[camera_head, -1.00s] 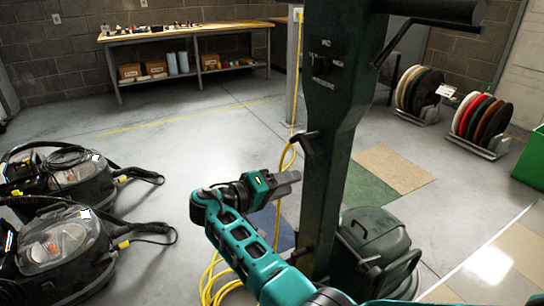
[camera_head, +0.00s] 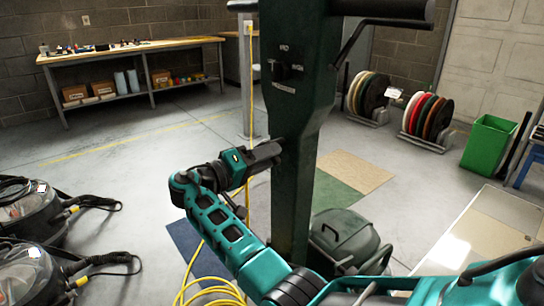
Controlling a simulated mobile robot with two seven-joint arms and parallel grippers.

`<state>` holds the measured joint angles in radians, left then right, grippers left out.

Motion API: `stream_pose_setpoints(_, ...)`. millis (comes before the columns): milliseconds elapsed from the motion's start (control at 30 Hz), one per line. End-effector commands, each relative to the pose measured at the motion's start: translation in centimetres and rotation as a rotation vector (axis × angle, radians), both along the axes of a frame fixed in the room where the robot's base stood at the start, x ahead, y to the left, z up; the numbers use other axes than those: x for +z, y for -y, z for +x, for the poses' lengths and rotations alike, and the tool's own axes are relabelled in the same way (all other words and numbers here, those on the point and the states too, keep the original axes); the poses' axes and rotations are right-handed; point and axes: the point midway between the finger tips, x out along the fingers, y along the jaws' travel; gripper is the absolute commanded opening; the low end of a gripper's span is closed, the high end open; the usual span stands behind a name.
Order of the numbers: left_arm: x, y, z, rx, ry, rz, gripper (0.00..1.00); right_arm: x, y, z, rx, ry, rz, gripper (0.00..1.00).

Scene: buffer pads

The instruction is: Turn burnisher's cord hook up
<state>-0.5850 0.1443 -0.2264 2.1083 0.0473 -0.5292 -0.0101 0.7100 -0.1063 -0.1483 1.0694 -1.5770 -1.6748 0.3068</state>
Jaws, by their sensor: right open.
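The burnisher (camera_head: 300,175) is a tall dark green column in the middle, with a rounded green motor housing (camera_head: 342,236) at its foot. Its small black cord hook (camera_head: 287,141) sits on the column's left side about halfway up, partly hidden by my gripper, so its direction is hard to see. My right gripper (camera_head: 272,153), on a teal arm from the bottom, points right with its fingertips at the hook; contact cannot be told. It is open, though the jaw gap is hard to see. My left gripper is not in view.
A yellow cord (camera_head: 250,90) hangs behind the column and coils on the floor (camera_head: 210,290). Black machines (camera_head: 30,215) stand at left. A workbench (camera_head: 130,50), racks of pads (camera_head: 428,118) and a green bin (camera_head: 488,145) are farther back. Open floor lies at the left middle.

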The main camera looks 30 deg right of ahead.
Motion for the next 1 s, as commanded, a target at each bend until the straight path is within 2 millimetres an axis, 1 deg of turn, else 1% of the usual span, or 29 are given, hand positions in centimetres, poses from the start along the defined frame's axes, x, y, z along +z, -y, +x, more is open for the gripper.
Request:
stream_pose_setpoints(33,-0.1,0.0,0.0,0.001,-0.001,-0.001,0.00,-0.1,0.7,0.0,-0.002,0.000,-0.001,0.47)
stream_pose_setpoints(100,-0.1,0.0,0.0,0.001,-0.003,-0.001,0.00,0.0,1.3,0.1,0.000,0.000,-0.001,0.47)
stream_pose_setpoints(200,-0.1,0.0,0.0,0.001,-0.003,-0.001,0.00,0.0,1.8,0.1,0.000,0.000,0.001,0.47)
stream_pose_setpoints(500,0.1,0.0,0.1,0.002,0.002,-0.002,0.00,0.0,2.0,0.2,0.000,0.000,0.001,0.47)
stream_pose_setpoints(1000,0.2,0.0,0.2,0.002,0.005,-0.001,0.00,0.0,2.0,0.2,0.000,0.000,0.001,0.00)
